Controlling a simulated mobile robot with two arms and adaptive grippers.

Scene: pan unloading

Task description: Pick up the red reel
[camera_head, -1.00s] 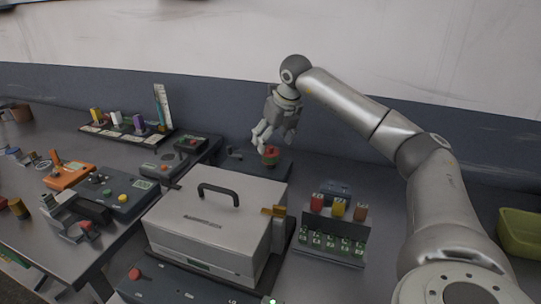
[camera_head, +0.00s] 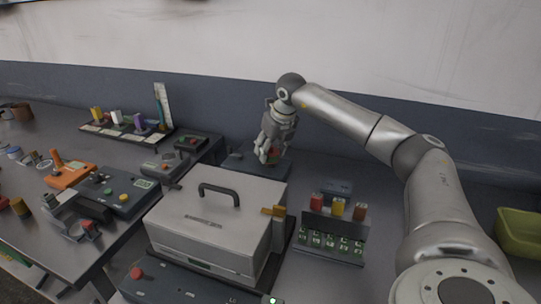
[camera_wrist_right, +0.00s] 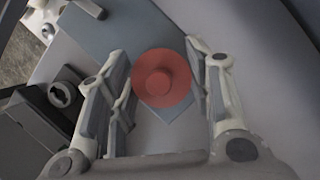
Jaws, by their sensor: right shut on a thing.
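The red reel (camera_wrist_right: 162,80) shows in the right wrist view as a round red disc with a raised knob, between the two fingers of my right gripper (camera_wrist_right: 160,92). In the head view my right gripper (camera_head: 266,158) points down behind the pale box, and a little of the red reel (camera_head: 274,154) shows between its fingers. My right gripper is shut on the reel. The reel is over a dark grey-blue plate (camera_head: 245,165); whether it still touches the plate cannot be told. My left gripper is not in view.
The pale box (camera_head: 190,230) with a black handle stands in front of the gripper. A small rack (camera_head: 335,225) with red, yellow and brown pieces is to the right. Control boxes (camera_head: 120,195) and a tray of coloured pieces (camera_head: 110,136) are at left. A green bin (camera_head: 520,230) is at far right.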

